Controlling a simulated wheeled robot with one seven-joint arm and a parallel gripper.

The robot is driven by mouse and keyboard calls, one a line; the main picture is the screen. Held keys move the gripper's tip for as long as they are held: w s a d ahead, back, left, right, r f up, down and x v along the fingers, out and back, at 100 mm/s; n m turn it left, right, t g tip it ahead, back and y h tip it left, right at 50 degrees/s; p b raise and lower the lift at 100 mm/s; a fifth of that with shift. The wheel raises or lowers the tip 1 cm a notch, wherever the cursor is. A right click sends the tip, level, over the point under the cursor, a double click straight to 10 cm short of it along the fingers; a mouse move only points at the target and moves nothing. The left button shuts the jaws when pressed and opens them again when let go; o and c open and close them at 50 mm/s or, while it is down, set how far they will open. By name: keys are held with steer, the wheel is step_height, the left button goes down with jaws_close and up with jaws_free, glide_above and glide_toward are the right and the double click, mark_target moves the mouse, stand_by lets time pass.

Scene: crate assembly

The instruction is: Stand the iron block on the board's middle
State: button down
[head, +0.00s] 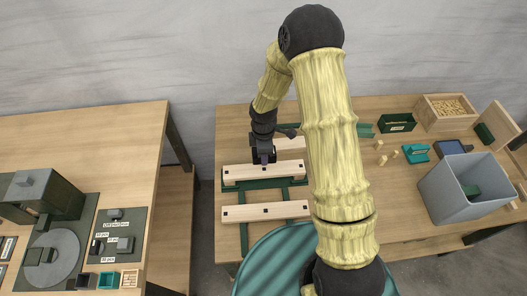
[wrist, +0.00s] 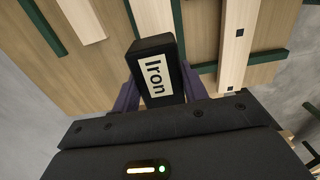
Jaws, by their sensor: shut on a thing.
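The iron block (wrist: 155,70) is black with a white label reading "Iron". In the wrist view it sits between the two purple fingers of my gripper (wrist: 160,88), which is shut on it. In the head view my gripper (head: 264,158) is over the middle of a pale wooden board (head: 240,174) lying on a green frame (head: 235,186). The block is hard to make out there against the dark gripper. Whether it touches the board cannot be told. In the wrist view a board with dark spots (wrist: 238,45) lies to the right of the block.
Another spotted board (head: 290,210) lies nearer, and one (head: 291,143) lies behind, partly hidden by my arm. A grey bin (head: 455,195), a crate of small wooden pieces (head: 447,124) and a green box (head: 397,122) stand to the right. A second table (head: 120,150) is at left.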

stand_by(0.4)
steer(key=b, duration=0.4)
glide_above(264, 169)
step_height(264, 169, down, 5)
steer(key=shift+r, duration=0.1)
steer(key=shift+a+f+b, duration=0.1)
steer(key=shift+f+b, duration=0.4)
steer(key=shift+f, duration=0.25)
steer(key=shift+f, duration=0.2)
stand_by(1.5)
steer(key=c, duration=0.8)
jaws_free()
steer(key=shift+o, duration=0.6)
steer(key=shift+s+f, duration=0.1)
steer(key=shift+r+p, duration=3.35)
steer(key=shift+r, duration=0.75)
